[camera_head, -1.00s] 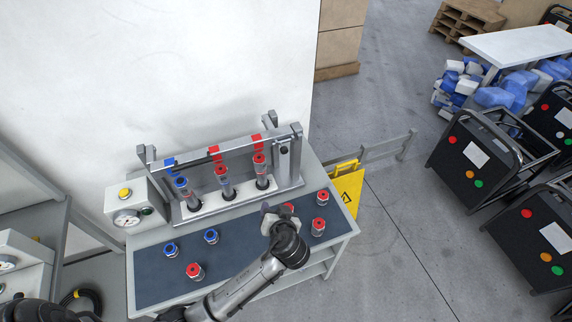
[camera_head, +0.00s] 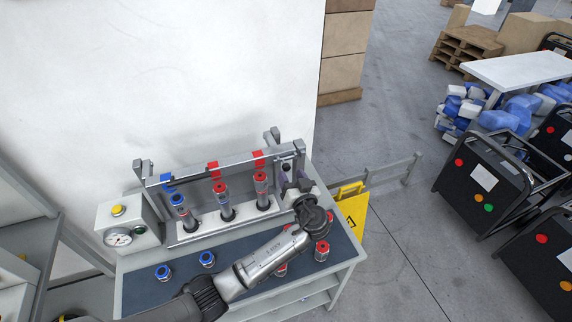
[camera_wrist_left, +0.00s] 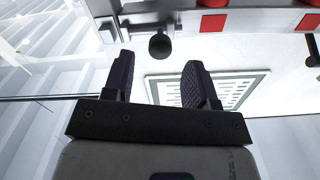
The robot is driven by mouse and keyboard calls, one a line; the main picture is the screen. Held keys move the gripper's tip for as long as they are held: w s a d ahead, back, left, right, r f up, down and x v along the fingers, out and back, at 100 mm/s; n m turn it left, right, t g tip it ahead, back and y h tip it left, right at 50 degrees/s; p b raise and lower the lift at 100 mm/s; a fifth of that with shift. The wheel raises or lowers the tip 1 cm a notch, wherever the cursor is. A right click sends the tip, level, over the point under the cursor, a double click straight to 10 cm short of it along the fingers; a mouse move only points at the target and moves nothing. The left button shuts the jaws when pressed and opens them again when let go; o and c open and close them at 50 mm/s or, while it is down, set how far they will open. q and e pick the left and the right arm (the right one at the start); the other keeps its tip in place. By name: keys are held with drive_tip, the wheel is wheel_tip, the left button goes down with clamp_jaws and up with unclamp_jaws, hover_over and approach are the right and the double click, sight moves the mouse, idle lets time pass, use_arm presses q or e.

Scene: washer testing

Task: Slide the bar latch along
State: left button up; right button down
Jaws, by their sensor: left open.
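The test fixture has a grey bar (camera_head: 238,162) with red and blue marks, running across above three upright fittings. At its right end is a small dark round knob (camera_head: 286,167), probably the bar latch's handle. The knob (camera_wrist_left: 160,45) shows larger in the left wrist view, just beyond the fingertips and roughly between them. My left gripper (camera_head: 293,185) is open and empty at the right end of the fixture; its two dark ridged fingers (camera_wrist_left: 158,78) are apart. I cannot tell whether they touch the knob. My right gripper is not in view.
Blue fittings (camera_head: 207,259) and red fittings (camera_head: 322,250) stand on the bench mat, some partly behind my arm. A gauge box (camera_head: 124,225) stands left of the fixture. A white wall (camera_head: 160,80) rises behind. A yellow sign (camera_head: 352,213) stands right of the bench.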

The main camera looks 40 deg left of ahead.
sight(288, 169)
use_arm(q)
drive_tip(key=shift+p+x, duration=0.3)
drive_tip(key=shift+x, duration=2.25)
clamp_jaws()
